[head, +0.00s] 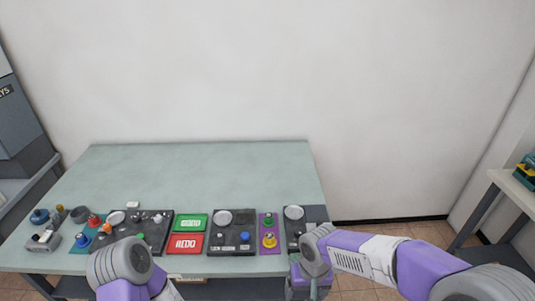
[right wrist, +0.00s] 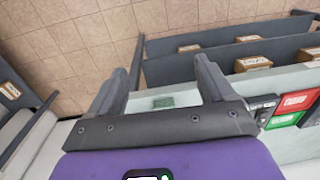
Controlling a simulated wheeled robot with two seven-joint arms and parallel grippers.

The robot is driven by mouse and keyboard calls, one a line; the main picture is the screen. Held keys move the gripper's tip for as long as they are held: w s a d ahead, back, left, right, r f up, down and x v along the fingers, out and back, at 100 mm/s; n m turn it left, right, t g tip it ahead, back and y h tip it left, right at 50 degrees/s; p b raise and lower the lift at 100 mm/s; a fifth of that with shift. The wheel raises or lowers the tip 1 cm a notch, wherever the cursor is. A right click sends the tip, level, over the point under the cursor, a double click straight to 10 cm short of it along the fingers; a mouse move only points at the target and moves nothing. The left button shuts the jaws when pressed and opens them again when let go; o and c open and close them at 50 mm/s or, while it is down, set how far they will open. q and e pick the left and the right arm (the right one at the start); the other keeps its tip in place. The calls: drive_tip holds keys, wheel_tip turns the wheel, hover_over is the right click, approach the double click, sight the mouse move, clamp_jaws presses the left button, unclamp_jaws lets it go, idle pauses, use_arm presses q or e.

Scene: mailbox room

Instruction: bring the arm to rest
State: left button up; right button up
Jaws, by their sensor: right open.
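My right arm comes in from the right in the head view, bent down at the table's front right corner. My right gripper (head: 310,285) is small and partly hidden there by its own wrist. In the right wrist view its two dark fingers (right wrist: 167,65) stand wide apart with nothing held between them. Tiled floor and the table's edge show beyond the fingers. My left arm shows only as a grey and purple link at the bottom left of the head view; its gripper is not seen.
A pale green table (head: 210,165) stands against a white wall. Along its front lie a red REDO button (head: 186,243), a green button (head: 190,223), a dark panel (head: 233,245) and a yellow knob (head: 269,240). A side table (head: 515,190) stands at right. Floor is clear between the tables.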

drive_tip(key=s+f+m+y, duration=0.1)
drive_tip(key=s+f, duration=0.3)
drive_tip(key=f, duration=0.9)
drive_tip(key=s+f+m+y, duration=0.2)
drive_tip(key=s+f, duration=0.2)
drive_tip(key=f, duration=0.9)
drive_tip(key=shift+s+f+t+y, duration=0.15)
drive_tip(key=shift+f+t+y, duration=0.05)
drive_tip(key=shift+t+y, duration=0.1)
drive_tip(key=shift+c, duration=0.4)
